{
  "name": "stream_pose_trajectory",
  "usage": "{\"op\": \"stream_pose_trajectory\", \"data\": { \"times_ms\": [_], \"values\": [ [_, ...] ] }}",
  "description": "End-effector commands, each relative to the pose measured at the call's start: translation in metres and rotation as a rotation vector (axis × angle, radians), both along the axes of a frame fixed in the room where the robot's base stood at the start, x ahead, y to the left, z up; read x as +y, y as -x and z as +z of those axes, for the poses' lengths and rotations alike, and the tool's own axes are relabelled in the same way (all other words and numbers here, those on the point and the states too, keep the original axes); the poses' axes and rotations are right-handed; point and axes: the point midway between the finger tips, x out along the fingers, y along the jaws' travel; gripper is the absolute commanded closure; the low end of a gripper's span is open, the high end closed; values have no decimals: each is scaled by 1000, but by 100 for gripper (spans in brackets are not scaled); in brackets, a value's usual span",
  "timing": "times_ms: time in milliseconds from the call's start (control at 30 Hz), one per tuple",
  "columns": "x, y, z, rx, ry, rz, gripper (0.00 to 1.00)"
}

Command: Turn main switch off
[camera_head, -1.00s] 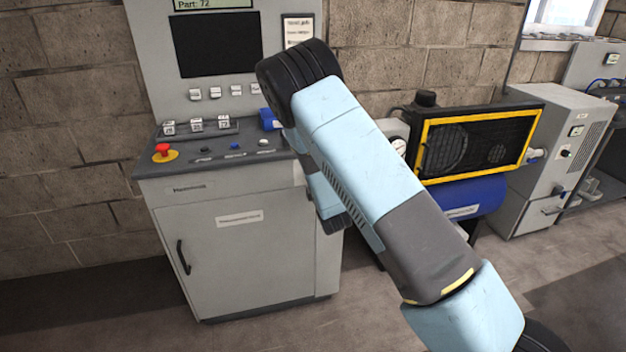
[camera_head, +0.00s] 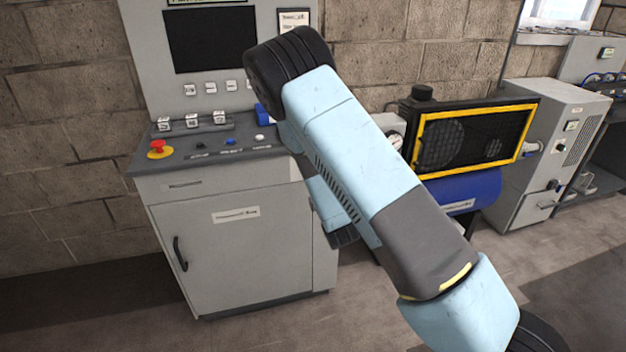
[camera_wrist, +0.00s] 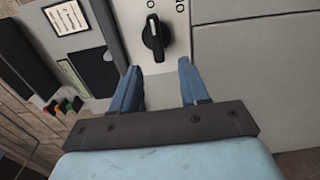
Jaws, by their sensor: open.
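The main switch (camera_wrist: 154,38) is a black rotary knob on a light plate marked O and I, on the side of the grey control cabinet (camera_head: 240,255). It shows at the top of the wrist view. My gripper (camera_wrist: 158,75) has two blue fingers spread apart, with nothing between them. The fingertips lie just below the knob in the wrist view, one towards each side of it; I see no contact. In the head view the switch is hidden behind my arm and my gripper is mostly hidden.
The console has a red emergency stop (camera_head: 158,149), several small buttons and a dark screen (camera_head: 210,40). A compressor with a yellow-framed guard (camera_head: 470,138) and blue tank stands right of the cabinet. A grey machine cabinet (camera_head: 545,150) is farther right. Floor in front is clear.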

Motion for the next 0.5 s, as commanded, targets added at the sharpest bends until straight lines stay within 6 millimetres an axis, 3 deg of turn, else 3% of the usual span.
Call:
{"op": "stream_pose_trajectory", "data": {
  "times_ms": [200, 500],
  "values": [
    [-10, 38, -1, 3, 2, 2, 55],
    [-17, 61, -1, 2, 1, 1, 55]
  ]
}}
